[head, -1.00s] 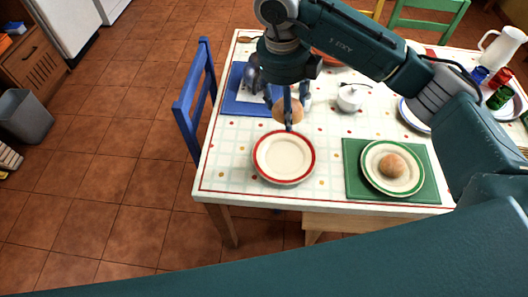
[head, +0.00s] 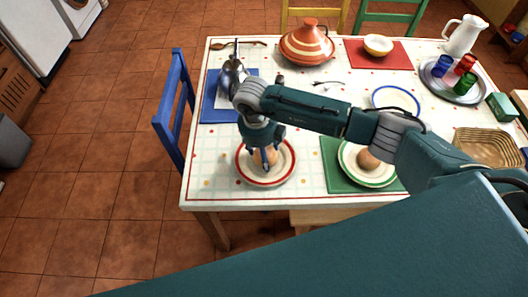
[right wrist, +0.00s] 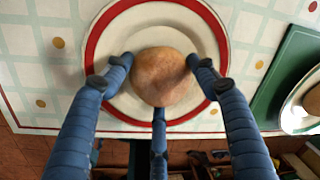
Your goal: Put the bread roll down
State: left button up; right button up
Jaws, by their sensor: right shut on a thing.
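My right gripper (head: 264,160) is over the white plate with a red rim (head: 265,184) near the front left of the table. Its blue fingers are shut on a round brown bread roll (head: 272,155). In the right wrist view the bread roll (right wrist: 162,76) sits between three fingers, with the red-rimmed plate (right wrist: 93,45) under it. I cannot tell whether the roll touches the plate. A second bread roll (head: 368,160) lies on a green-rimmed plate (head: 350,175) to the right. My left gripper is not in view.
The green-rimmed plate is on a green mat (head: 332,181). A metal pot (head: 232,78) stands at the back left on a blue mat (head: 212,112). An orange striped tagine (head: 307,45) stands at the back. A blue chair (head: 172,110) is at the left edge.

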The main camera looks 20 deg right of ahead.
jog(key=shift+f, duration=0.35)
jog(key=shift+f, duration=0.15)
jog(key=o, duration=1)
